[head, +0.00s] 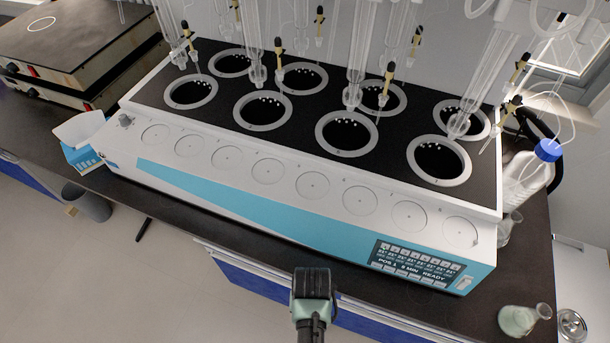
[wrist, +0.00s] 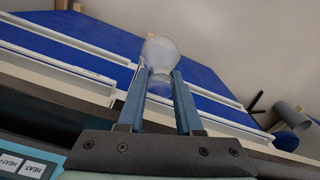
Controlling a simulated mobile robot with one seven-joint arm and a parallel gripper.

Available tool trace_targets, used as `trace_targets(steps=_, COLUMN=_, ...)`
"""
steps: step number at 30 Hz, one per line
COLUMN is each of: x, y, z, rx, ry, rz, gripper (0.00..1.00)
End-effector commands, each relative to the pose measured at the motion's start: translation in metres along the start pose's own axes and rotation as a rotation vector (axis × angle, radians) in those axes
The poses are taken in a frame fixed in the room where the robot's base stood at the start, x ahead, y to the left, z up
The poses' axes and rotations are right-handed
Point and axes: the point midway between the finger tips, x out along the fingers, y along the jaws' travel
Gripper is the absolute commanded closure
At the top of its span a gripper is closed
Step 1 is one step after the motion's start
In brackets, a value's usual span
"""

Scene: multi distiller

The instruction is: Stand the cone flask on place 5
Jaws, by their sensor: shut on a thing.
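My gripper (wrist: 159,88) shows in the wrist view with its two blue fingers shut on a clear, pale cone flask (wrist: 160,52). The flask's round end faces away from the palm, with blue cabinet fronts behind it. In the head view my gripper (head: 312,284) is in front of the distiller's front edge, low centre; its fingers and the held flask are hidden there. The places are a row of round marks on the white ledge, all empty; one near the middle is this round place (head: 312,186). I cannot read numbers on them.
The distiller (head: 220,215) has dark heating wells (head: 346,133) with glass tubes hanging above. A flask with pale liquid (head: 518,320) stands at the bench's right front; another clear flask (head: 508,228) is beside the distiller. A blue-capped bottle (head: 530,172) stands behind. A grey bin (head: 90,203) is at left.

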Motion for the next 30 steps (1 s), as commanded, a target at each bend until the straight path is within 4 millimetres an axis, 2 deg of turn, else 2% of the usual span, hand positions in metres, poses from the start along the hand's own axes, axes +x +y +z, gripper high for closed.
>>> trace_targets(steps=1, x=-0.025, y=0.000, z=0.000, rx=0.000, ry=0.000, rz=0.000, gripper=1.00)
trace_targets(steps=12, x=-0.089, y=0.000, z=0.000, rx=0.000, ry=0.000, rz=0.000, gripper=1.00)
trace_targets(steps=15, x=-0.080, y=-0.001, z=0.000, rx=-0.005, ry=0.000, rz=0.000, gripper=1.00)
trace_targets(steps=23, x=-0.080, y=-0.001, z=0.000, rx=-0.003, ry=0.000, rz=0.001, gripper=1.00)
trace_targets(steps=30, x=-0.104, y=-0.001, z=-0.007, rx=0.200, ry=0.004, rz=-0.001, gripper=1.00)
